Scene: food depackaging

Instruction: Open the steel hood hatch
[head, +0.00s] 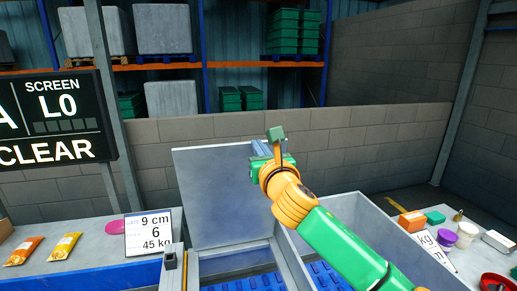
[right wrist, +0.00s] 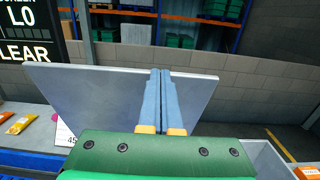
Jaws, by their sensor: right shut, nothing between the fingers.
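The steel hood hatch (head: 222,200) is a flat grey panel standing raised, nearly upright, above the steel housing with the blue slatted floor. It also shows in the right wrist view (right wrist: 95,100), spreading to both sides of the fingers. My right gripper (head: 262,152) is at the panel's upper right edge. In the right wrist view its two blue-grey fingers (right wrist: 160,75) lie side by side, shut and empty, in front of the panel. I cannot tell whether they touch it. My left gripper is not in view.
A grey bin wall (head: 385,225) and small containers (head: 466,234) are at right. A block wall (head: 345,140) stands behind.

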